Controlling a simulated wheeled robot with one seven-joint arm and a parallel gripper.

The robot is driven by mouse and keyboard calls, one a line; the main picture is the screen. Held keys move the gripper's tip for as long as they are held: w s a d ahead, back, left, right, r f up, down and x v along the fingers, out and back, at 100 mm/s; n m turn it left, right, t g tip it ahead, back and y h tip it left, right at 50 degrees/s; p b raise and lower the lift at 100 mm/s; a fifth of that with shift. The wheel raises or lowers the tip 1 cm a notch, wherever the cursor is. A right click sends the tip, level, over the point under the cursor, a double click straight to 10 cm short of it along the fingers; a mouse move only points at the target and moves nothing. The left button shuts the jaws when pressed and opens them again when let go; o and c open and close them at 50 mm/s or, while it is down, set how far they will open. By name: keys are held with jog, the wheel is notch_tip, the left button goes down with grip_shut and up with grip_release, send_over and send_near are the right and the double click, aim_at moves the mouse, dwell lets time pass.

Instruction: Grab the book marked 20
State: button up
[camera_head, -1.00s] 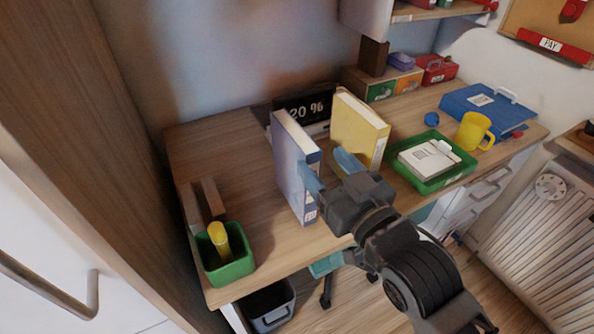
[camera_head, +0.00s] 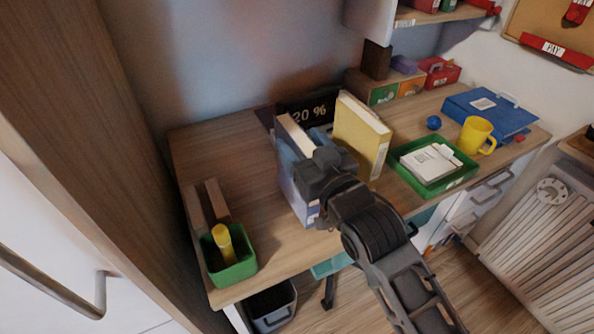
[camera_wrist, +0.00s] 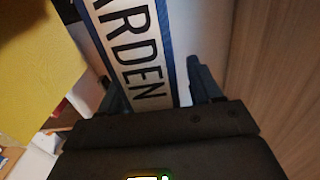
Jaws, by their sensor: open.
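A blue book (camera_head: 290,190) with a white spine stands upright on the desk, partly hidden behind my gripper (camera_head: 305,155). The wrist view shows its spine (camera_wrist: 133,45) with the letters "ARDEN" between my open fingers (camera_wrist: 160,80). One finger is on each side of the book; I cannot tell whether they touch it. A yellow book (camera_head: 361,135) stands upright just to its right; it also shows at the left of the wrist view (camera_wrist: 40,55). I can read no 20 on either book. "20 %" shows on a black sign (camera_head: 306,110) behind them.
A green bin (camera_head: 232,268) with a yellow object stands at the desk's front left. A green tray (camera_head: 433,183), a yellow mug (camera_head: 475,134) and a blue binder (camera_head: 490,112) lie to the right.

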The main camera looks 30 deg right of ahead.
jog(key=shift+c, duration=0.4)
grip_shut()
jog(key=shift+r, duration=0.1)
